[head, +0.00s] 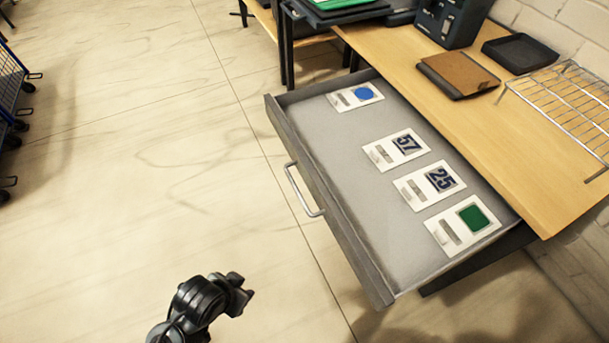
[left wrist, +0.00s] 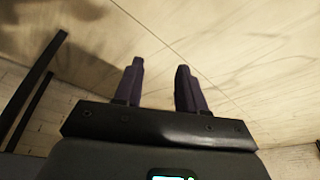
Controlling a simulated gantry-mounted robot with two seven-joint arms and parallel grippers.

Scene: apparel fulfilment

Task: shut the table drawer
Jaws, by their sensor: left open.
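The table drawer (head: 335,215) is pulled out from under the wooden table (head: 505,130) in the head view. Its grey front panel (head: 330,205) faces left and carries a metal bar handle (head: 301,191). Cards lie inside: one with a blue dot, one with 57, one with 25 and one with a green square. My left gripper (head: 246,291) is over the floor, below and left of the handle, apart from the drawer. In the left wrist view its two fingers (left wrist: 158,85) stand apart with nothing between them. My right gripper is not in view.
On the tabletop are a brown clipboard-like item (head: 458,74), a black tray (head: 520,53), a dark device (head: 450,22) and a wire rack (head: 565,100). Blue wire carts (head: 10,85) stand at the far left. The floor (head: 150,150) left of the drawer is clear.

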